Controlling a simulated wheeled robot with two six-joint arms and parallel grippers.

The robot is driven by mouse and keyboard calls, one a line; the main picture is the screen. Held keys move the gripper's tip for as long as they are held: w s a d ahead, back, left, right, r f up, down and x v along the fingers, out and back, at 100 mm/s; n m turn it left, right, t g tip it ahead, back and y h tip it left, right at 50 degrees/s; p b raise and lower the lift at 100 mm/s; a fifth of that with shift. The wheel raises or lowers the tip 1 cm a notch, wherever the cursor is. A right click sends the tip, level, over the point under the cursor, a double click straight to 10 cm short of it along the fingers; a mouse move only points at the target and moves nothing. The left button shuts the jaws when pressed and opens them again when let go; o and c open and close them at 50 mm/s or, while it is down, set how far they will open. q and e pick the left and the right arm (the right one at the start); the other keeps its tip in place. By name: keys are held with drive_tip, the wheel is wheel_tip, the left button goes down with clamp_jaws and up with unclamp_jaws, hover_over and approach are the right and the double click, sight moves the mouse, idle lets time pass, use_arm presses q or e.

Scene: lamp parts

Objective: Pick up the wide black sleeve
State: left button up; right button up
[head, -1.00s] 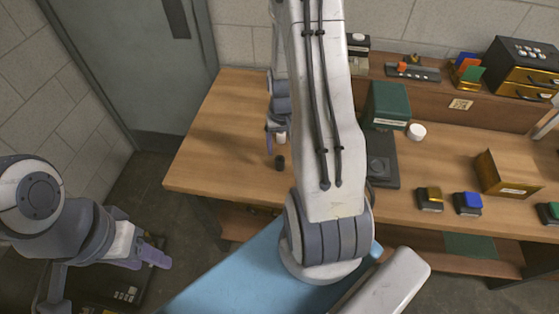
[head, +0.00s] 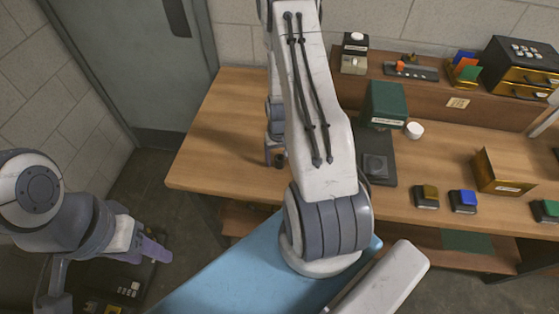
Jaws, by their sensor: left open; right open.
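The wide black sleeve (head: 280,161) is a small dark cylinder on the wooden table, left of the middle. It is partly covered by my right gripper (head: 274,154), which is open and down at the sleeve. One finger shows just left of the sleeve; I cannot tell whether the fingers touch it. The upper part of this gripper is partly hidden by my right arm. My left gripper (head: 152,250) is open and empty at the lower left, away from the table.
A dark flat base (head: 374,168) and a green box (head: 385,104) stand right of my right arm. A white round cap (head: 414,130) lies beside the box. Small blocks and a brass-fronted holder (head: 497,172) are further right. The table's left part (head: 215,150) is clear.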

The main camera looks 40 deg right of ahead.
clamp_jaws()
drive_tip(key=shift+r, duration=0.1)
